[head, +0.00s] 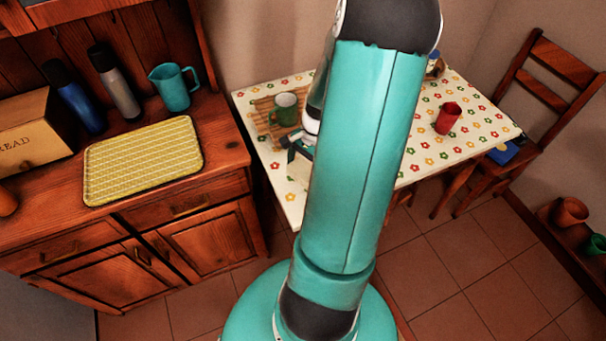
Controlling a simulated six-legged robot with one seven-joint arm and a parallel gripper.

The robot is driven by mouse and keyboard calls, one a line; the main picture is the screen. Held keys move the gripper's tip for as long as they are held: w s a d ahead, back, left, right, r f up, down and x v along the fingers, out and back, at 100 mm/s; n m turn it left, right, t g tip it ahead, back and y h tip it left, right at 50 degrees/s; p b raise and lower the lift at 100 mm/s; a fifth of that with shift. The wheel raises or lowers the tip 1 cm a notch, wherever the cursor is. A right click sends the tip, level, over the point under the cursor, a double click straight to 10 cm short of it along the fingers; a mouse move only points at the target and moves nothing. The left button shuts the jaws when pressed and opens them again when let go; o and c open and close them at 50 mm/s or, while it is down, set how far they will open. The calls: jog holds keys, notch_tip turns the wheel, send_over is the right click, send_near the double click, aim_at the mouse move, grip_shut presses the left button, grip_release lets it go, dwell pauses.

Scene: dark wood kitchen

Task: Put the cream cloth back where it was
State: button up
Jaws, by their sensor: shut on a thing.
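My gripper (299,150) is over the left part of the flower-patterned table, small in the head view and partly hidden by my arm. It is shut on the cream cloth (298,171), a pale piece that shows just below the fingers. I cannot tell whether the cloth touches the tabletop. The table (268,176) has a white cover with coloured flowers. My large teal arm hides its middle.
A green mug (284,109) stands on a slatted wooden mat (262,103) just behind my gripper. A red cup (449,118) stands on the table's right. The sideboard at left holds a yellow patterned tray (144,160), a teal jug (174,87) and bottles. A chair (556,100) stands at right.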

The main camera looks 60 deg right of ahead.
aim_at(303, 175)
jog(key=shift+w+a+f, duration=0.1)
jog(key=shift+w+f, duration=0.1)
jog(key=shift+f, duration=1.6)
jog(key=shift+f, duration=0.15)
jog(key=o, duration=0.7)
jog(key=v, duration=1.2)
jog(key=shift+w, duration=0.1)
